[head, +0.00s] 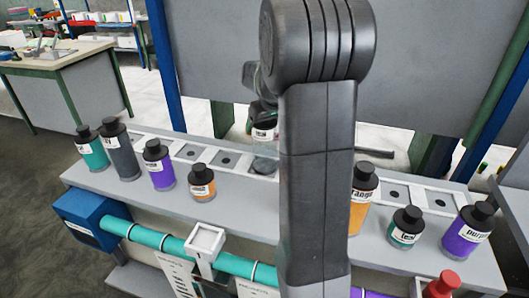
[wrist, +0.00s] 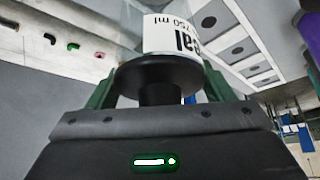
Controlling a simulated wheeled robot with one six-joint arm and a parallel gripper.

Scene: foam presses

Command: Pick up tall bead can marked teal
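A can labelled "teal 750 ml" (wrist: 172,35) fills the upper middle of the wrist view, its black cap toward my gripper. Its body looks clear or pale grey beside the label. My gripper (wrist: 160,72) has its green fingers on both sides of the can, close to its walls. The fingertips are hidden, so contact is unclear. In the head view this can (head: 264,135) is upright under my gripper (head: 262,118), partly hidden by my arm. Its base is near the slot row; whether it is lifted is unclear.
On the grey counter (head: 235,208), a teal-bodied can (head: 92,150), a dark grey can (head: 121,153), a purple can (head: 160,170) and a small orange can (head: 202,187) stand left. An orange can (head: 360,205), a small teal can (head: 405,228) and a purple can (head: 466,232) stand right.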

